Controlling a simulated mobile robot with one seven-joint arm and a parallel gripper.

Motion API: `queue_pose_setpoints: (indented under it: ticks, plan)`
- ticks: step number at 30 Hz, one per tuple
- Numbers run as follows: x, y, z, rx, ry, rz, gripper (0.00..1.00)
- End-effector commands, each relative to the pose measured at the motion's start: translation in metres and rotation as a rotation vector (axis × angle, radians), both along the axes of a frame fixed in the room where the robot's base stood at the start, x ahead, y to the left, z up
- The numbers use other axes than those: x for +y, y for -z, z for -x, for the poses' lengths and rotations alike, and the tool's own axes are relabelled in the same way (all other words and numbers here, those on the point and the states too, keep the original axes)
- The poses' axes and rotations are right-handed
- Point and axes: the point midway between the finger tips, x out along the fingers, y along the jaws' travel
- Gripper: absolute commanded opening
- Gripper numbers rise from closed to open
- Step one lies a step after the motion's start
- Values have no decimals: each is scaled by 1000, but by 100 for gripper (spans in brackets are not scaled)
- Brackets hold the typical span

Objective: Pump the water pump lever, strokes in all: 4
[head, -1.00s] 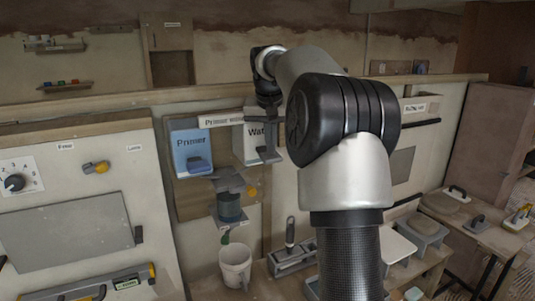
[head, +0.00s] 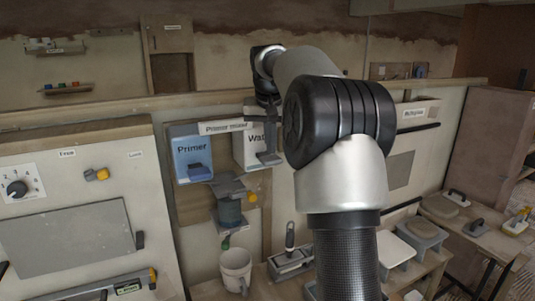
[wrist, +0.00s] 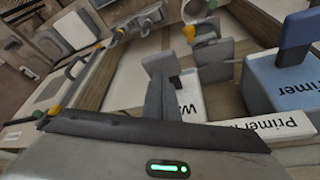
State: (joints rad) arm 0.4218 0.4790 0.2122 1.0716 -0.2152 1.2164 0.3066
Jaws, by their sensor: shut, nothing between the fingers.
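The water pump is a white box (head: 244,152) labelled "Wat…" on the wall panel, with the rest of its label hidden. Its grey lever paddle (head: 269,158) sticks out at the front. In the wrist view the paddle (wrist: 162,64) stands just beyond my gripper (wrist: 154,100), with the white box (wrist: 190,98) behind. My gripper (head: 271,125) points down from above at the lever, shut and empty. Its fingertips appear at or very close to the paddle; I cannot tell whether they touch.
A blue primer box (head: 190,150) with its own lever (head: 198,173) is close on the left. Below are a grey holder (head: 230,210), a white bucket (head: 236,268) and a trowel tray (head: 290,265). My arm hides part of the right side.

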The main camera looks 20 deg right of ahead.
Motion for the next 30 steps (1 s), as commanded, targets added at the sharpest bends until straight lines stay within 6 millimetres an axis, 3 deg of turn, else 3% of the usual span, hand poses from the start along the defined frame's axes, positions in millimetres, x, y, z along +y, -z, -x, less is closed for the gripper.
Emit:
queue_pose_setpoints:
  ticks: [16,30]
  plan:
    - [0,-3,0,0,1,0,0]
    - [0,-46,0,-1,1,0,0]
